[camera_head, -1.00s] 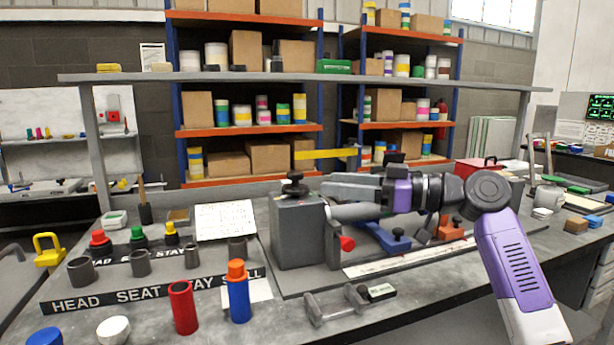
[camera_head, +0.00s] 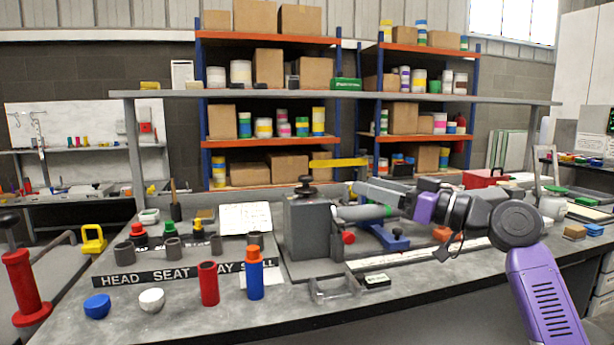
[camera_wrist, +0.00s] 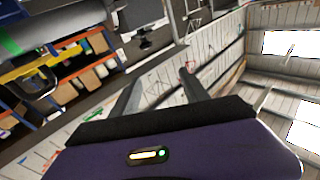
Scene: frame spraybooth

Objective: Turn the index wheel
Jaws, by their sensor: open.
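A grey fixture block (camera_head: 308,228) with a black knob (camera_head: 305,187) on top stands on the bench, left of my gripper. A grey round plate is at its right side, with a red knob (camera_head: 348,237) low beside it. I cannot tell which part is the index wheel. A light grey tube (camera_head: 360,213) with a green band runs right from the block. My gripper (camera_head: 358,188) is open and empty, just above and behind the tube. In the wrist view, its fingers (camera_wrist: 163,76) are apart with nothing between them. The tube (camera_wrist: 30,30) shows at the upper left there.
A blue clamp (camera_head: 390,238) lies behind a white scale strip. A grey bracket (camera_head: 335,290) lies in front of the fixture. Red (camera_head: 208,284) and blue (camera_head: 255,280) tubes stand front left. An overhead shelf (camera_head: 400,98) spans the bench.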

